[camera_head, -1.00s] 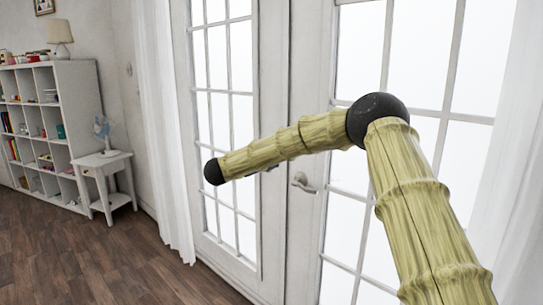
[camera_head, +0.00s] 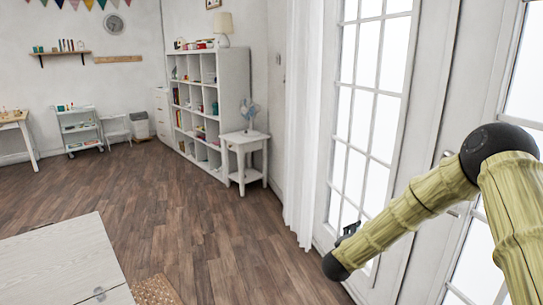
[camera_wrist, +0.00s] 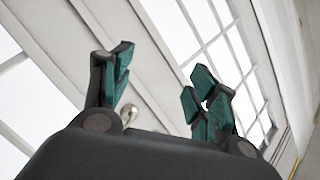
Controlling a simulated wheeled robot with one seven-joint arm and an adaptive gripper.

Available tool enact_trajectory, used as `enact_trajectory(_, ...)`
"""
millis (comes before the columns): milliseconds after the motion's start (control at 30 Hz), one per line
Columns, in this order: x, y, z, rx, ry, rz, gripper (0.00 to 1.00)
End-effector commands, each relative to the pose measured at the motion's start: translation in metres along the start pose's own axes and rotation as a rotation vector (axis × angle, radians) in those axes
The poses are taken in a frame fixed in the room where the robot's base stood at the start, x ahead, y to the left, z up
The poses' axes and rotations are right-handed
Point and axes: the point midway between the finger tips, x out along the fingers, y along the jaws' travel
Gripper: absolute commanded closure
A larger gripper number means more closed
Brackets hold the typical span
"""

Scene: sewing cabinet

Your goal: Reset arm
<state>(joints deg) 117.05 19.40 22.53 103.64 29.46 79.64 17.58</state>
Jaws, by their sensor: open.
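My gripper (camera_wrist: 160,72) shows in the wrist view with its dark green finger pads spread apart. Nothing is between them, and the glazed doors stand behind. In the head view my bamboo-textured arm, with black ball joints, reaches in from the right edge and bends down to the left in front of the doors. A small dark piece sticks out behind its lower end; it may be part of my gripper, and the rest is hidden by the arm.
White glazed doors (camera_head: 372,105) and a curtain (camera_head: 301,125) are close on the right. A white side table (camera_head: 244,146) with a fan stands by the cube shelf (camera_head: 235,85). A light wooden surface (camera_head: 60,262) is at lower left. The wooden floor (camera_head: 185,215) between is clear.

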Motion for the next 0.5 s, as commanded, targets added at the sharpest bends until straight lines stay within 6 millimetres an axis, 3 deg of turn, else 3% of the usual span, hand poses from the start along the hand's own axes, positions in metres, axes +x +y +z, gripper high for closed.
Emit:
enact_trajectory(33,-0.015,0.017,0.017,-0.063,-0.063,0.003,0.41)
enact_trajectory(200,-0.067,0.084,0.067,-0.262,-0.273,0.018,0.41)
enact_trajectory(333,-0.114,0.137,0.094,-0.407,-0.435,0.035,0.41)
enact_trajectory(500,-0.18,0.206,0.112,-0.587,-0.642,0.063,0.41)
